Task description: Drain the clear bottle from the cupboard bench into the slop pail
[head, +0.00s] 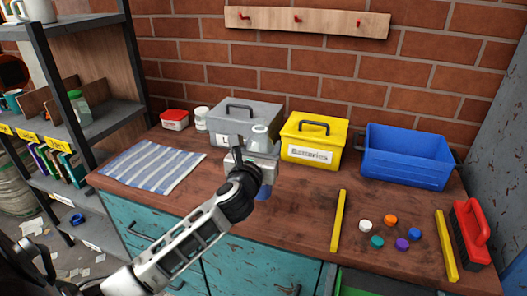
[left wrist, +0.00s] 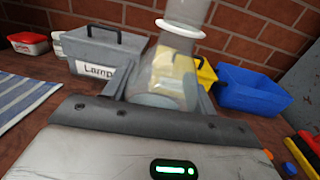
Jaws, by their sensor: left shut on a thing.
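The clear bottle (head: 260,138) is upright in front of the grey box, over the cupboard bench (head: 290,215). My left gripper (head: 258,164) is shut around its middle. A bluish part shows below the jaws; I cannot tell whether the base touches the bench. In the left wrist view the see-through bottle (left wrist: 172,78) stands between the fingers, with a white ring round its neck. I cannot make out a slop pail in either view. My right gripper is not in view.
A grey box (head: 230,122), a yellow batteries box (head: 312,140) and a blue bin (head: 408,168) line the back. A striped cloth (head: 153,167) lies left. Yellow bars (head: 338,220), several coloured caps (head: 377,242) and a red-handled brush (head: 472,232) are right. A shelf (head: 85,135) stands left.

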